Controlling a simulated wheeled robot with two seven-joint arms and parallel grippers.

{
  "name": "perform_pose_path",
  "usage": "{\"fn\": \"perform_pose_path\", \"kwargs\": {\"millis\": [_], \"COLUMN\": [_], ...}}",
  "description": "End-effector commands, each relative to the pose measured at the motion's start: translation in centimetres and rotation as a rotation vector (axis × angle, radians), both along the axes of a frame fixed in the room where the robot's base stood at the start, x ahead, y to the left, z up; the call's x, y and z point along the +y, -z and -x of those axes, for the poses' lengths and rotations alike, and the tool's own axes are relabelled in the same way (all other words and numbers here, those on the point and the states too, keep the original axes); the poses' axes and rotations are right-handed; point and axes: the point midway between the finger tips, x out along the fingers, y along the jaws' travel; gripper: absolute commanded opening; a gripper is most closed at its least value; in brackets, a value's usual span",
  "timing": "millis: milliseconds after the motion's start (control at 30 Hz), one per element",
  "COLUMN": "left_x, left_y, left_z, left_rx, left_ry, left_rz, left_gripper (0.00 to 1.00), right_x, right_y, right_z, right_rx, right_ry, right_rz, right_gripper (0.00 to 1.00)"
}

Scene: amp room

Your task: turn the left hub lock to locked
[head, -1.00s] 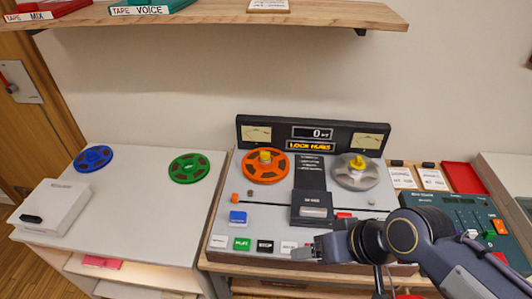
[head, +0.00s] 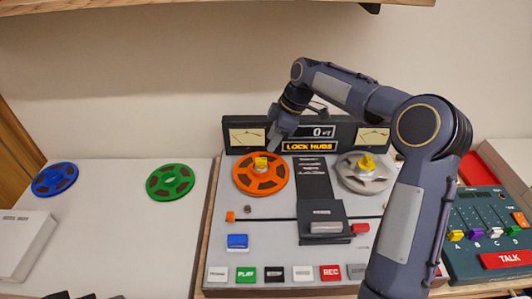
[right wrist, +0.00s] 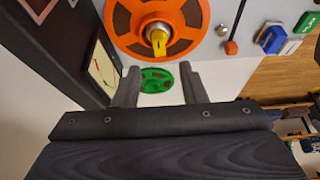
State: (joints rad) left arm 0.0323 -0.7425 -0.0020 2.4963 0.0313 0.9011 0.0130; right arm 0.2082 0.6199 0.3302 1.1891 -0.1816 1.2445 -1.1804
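The left hub lock is a yellow knob (head: 261,162) at the centre of the orange reel (head: 246,183) on the tape deck. In the right wrist view the yellow knob (right wrist: 158,40) points down toward the gripper, on a silver hub in the orange reel (right wrist: 185,18). My right gripper (head: 275,142) is just above and behind the orange reel in the head view. In the right wrist view its two fingers (right wrist: 158,82) are apart, with nothing between them, and the knob lies beyond their tips. My left gripper is not in view.
A silver reel (head: 350,178) with another yellow knob (head: 366,162) sits on the deck's right. The meter panel (head: 240,136) stands behind; its display reads LOCK HUBS (head: 308,147). Green (head: 170,182) and blue (head: 55,179) reels lie on the left table.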

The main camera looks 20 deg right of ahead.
Motion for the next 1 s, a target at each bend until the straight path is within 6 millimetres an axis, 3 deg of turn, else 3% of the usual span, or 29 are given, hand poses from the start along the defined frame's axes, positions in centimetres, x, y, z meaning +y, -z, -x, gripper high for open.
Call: {"fn": "perform_pose_path", "kwargs": {"millis": [533,900,1000], "left_x": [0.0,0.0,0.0], "left_y": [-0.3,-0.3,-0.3], "left_z": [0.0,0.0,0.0], "left_rx": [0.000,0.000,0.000], "left_ry": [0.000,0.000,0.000], "left_rz": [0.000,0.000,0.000], "left_gripper": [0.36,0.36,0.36], "right_x": [2.6,2.9,2.9], "right_y": [6.6,7.4,7.4], "right_z": [-1.0,-1.1,-1.1], "right_rx": [0.001,-0.001,-0.001], "right_ry": [-0.012,-0.009,-0.009], "right_rz": [-0.002,-0.002,-0.002], "right_gripper": [0.38,0.38,0.28]}}
